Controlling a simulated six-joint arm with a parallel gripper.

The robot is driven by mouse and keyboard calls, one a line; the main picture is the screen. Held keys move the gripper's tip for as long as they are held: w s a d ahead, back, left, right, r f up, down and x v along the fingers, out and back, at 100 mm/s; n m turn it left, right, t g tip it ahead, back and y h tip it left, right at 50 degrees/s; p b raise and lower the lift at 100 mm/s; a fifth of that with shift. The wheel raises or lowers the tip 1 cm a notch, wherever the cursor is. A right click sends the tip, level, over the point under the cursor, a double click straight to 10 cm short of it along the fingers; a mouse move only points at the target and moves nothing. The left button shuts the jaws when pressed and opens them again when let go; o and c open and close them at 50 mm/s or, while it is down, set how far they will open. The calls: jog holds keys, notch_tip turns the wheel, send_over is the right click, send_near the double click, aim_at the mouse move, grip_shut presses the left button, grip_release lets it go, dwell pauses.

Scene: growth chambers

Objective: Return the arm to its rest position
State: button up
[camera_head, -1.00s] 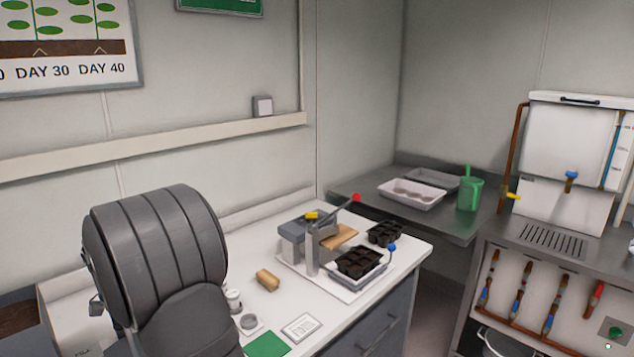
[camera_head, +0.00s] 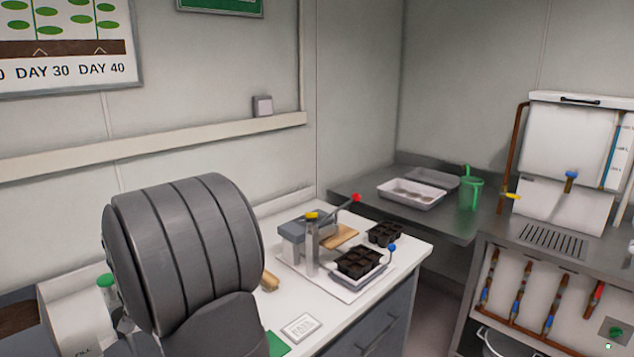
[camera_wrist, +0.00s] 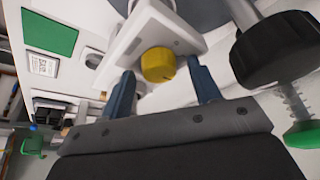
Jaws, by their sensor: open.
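My gripper (camera_wrist: 160,70) shows in the wrist view as two blue fingers spread apart, so it is open. A yellow knob (camera_wrist: 158,65) on a white fixture (camera_wrist: 150,28) appears between or just beyond the fingertips; I cannot tell whether they touch it, but the jaws are not closed on it. In the head view my dark grey arm fills the lower left, and the gripper itself is hidden behind it or out of frame.
A black knob (camera_wrist: 275,47) and green knob (camera_wrist: 303,134) are close on the wrist view's right. In the head view, a lever press (camera_head: 308,232) and black cell trays (camera_head: 360,262) stand right of my arm. A wooden block (camera_head: 270,281) is partly hidden.

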jog(key=shift+n+y, duration=0.4)
jog(key=shift+n, duration=0.6)
jog(key=o, duration=0.9)
jog(key=shift+c, duration=0.2)
jog(key=shift+o, duration=0.4)
jog(key=shift+d+r, duration=0.1)
jog(key=shift+r, duration=0.05)
jog(key=s+d+r+m+g+y, duration=0.1)
jog(key=d+r+m+g+y, duration=0.1)
jog(key=d+r+m, duration=0.35)
jog(key=d+r+m+g+y, duration=0.1)
jog(key=d+r+m, duration=0.1)
jog(key=r+m, duration=0.7)
jog(key=a+f+n, duration=0.2)
jog(key=a+f, duration=0.2)
jog(key=f, duration=0.2)
jog(key=shift+w+f, duration=0.25)
jog(key=shift+f, duration=0.1)
